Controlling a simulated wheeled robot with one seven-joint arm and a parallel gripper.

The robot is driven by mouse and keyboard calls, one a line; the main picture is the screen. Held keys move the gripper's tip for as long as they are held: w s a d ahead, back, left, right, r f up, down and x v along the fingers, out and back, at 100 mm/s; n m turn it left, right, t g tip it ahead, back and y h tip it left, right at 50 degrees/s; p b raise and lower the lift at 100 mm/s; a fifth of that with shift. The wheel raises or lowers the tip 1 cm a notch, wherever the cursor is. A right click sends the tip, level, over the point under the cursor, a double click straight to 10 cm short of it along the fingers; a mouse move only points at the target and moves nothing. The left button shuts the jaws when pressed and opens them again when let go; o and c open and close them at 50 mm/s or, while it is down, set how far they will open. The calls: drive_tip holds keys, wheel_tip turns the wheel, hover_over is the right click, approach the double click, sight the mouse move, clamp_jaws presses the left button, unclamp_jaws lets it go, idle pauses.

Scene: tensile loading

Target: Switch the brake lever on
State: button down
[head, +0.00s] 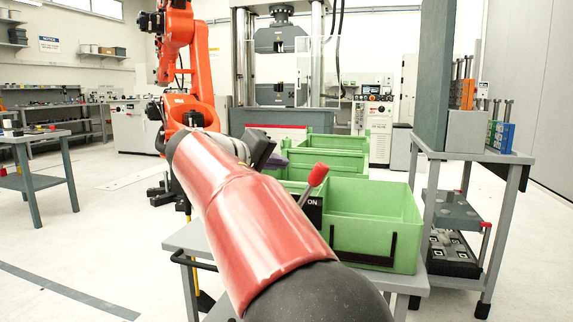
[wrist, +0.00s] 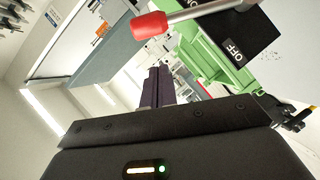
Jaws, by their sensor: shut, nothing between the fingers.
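The brake lever has a red knob (head: 318,174) on a grey metal rod, rising from a black block (head: 312,212) marked ON at the cart's green bins. It leans up to the right in the head view. In the wrist view the red knob (wrist: 150,26) and rod cross the top, and the black block (wrist: 240,42) shows OFF. My gripper (head: 278,161) is to the left of the knob, partly hidden behind my red arm. In the wrist view its dark purple fingers (wrist: 158,75) are together and empty, below the knob and apart from it in the picture.
Green bins (head: 372,195) stand on a grey cart (head: 190,238) close ahead. A shelved trolley (head: 430,150) with a tall grey column is at right. An orange robot arm (head: 175,50) and a testing machine (head: 282,60) stand behind. Floor at left is open.

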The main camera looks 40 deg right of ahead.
drive_tip(key=v, duration=0.7)
drive_tip(key=shift+a, duration=0.3)
drive_tip(key=shift+s, duration=0.1)
